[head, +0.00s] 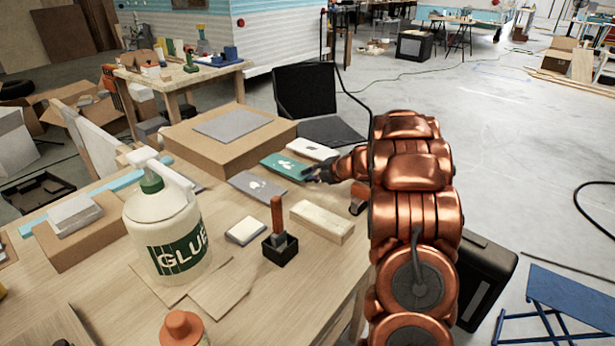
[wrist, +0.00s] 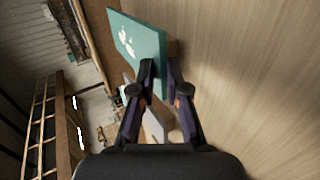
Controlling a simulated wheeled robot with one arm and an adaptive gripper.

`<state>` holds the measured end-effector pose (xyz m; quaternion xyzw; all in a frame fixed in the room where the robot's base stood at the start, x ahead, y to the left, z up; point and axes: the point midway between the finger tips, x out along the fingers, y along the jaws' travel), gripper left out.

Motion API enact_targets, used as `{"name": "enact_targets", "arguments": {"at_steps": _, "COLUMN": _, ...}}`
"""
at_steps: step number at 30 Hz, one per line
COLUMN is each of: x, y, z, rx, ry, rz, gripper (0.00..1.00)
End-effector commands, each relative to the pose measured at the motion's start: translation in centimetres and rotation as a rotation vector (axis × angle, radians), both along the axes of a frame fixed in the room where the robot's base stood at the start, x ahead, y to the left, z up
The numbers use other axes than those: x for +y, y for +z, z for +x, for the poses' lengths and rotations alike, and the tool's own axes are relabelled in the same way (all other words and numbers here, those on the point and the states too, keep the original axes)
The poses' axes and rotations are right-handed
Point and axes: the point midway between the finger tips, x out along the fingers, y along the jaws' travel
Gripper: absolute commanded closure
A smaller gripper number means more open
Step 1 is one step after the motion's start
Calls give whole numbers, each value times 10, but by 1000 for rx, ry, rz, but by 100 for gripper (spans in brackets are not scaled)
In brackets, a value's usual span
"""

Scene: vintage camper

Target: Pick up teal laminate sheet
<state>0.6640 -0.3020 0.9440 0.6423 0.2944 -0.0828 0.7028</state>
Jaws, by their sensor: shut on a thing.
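The teal laminate sheet (head: 284,164) is a thin flat rectangle with pale marks on its face. In the head view it is at the far side of the workbench, between a grey sheet (head: 258,185) and a white sheet (head: 312,149). My gripper (head: 316,174) reaches it from the right and is shut on its near right edge. In the wrist view the teal sheet (wrist: 138,48) shows between the fingertips (wrist: 162,78), one finger on each side. I cannot tell whether the sheet is clear of the bench.
A cardboard box (head: 230,145) with a grey sheet on top stands behind left. The bench's right edge is close to my arm.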

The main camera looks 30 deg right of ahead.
Motion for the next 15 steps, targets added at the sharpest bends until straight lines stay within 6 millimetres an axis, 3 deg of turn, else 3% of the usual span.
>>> {"name": "enact_targets", "arguments": {"at_steps": 2, "x": 0, "y": -1, "z": -2, "rx": 9, "ry": 1, "rz": 0, "gripper": 100}}
{"name": "enact_targets", "arguments": {"at_steps": 9, "x": 1, "y": 24, "z": -1, "rx": 7, "ry": 2, "rz": 1, "gripper": 100}}
{"name": "enact_targets", "arguments": {"at_steps": 15, "x": 1, "y": 22, "z": -1, "rx": 5, "ry": 1, "rz": 0, "gripper": 100}}
